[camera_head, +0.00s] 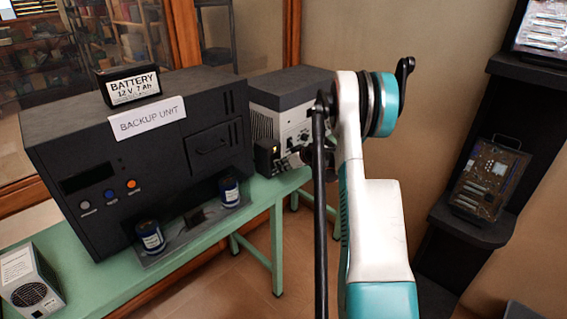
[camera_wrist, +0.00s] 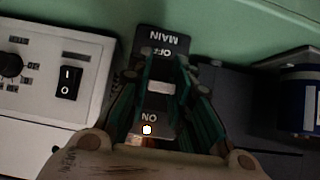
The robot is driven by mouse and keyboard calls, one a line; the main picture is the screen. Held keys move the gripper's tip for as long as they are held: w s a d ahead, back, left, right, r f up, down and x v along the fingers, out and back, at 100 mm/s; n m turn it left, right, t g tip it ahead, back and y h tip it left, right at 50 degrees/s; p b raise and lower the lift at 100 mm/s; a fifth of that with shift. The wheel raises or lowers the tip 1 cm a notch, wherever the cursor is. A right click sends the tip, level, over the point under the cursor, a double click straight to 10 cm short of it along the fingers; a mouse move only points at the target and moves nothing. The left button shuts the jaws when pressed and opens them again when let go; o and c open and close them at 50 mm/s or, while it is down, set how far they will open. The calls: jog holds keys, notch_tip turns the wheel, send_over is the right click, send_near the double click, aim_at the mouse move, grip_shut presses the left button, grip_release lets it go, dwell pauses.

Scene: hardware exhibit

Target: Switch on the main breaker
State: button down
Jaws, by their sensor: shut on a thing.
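The main breaker (camera_wrist: 170,42) is a dark block marked MAIN, OFF and ON, with its text upside down in the wrist view. OFF is toward the top of that picture and ON toward the bottom. My gripper (camera_wrist: 160,88) is shut on the breaker's lever, whose pale part (camera_wrist: 160,87) shows between the fingers, between the two words. The fingers hide the lever's sides, so its exact setting is unclear. A small bright white spot shows just below ON. In the head view, my gripper (camera_head: 292,158) is beside the small dark breaker (camera_head: 267,157) at the green table's right end.
A white-and-grey unit (camera_head: 292,105) stands behind the breaker; a white panel with a knob and rocker switch (camera_wrist: 68,83) is close on the left in the wrist view. The black backup unit (camera_head: 85,155), carrying a battery (camera_head: 130,86), and blue cans (camera_head: 229,192) occupy the green table (camera_head: 75,275).

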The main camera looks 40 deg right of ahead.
jog(key=shift+w+r+g+p, duration=0.2)
jog(key=shift+r+g+p, duration=0.4)
jog(key=shift+g, duration=0.45)
jog(key=shift+w+r+g+p, duration=0.15)
jog(key=shift+r+g+p, duration=0.25)
jog(key=shift+g+p, duration=0.45)
jog(key=shift+g, duration=0.3)
jog(key=c, duration=1.4)
grip_release()
jog(key=shift+c, duration=0.2)
jog(key=v, duration=1.2)
jog(key=shift+a, duration=0.2)
jog(key=shift+a, duration=0.1)
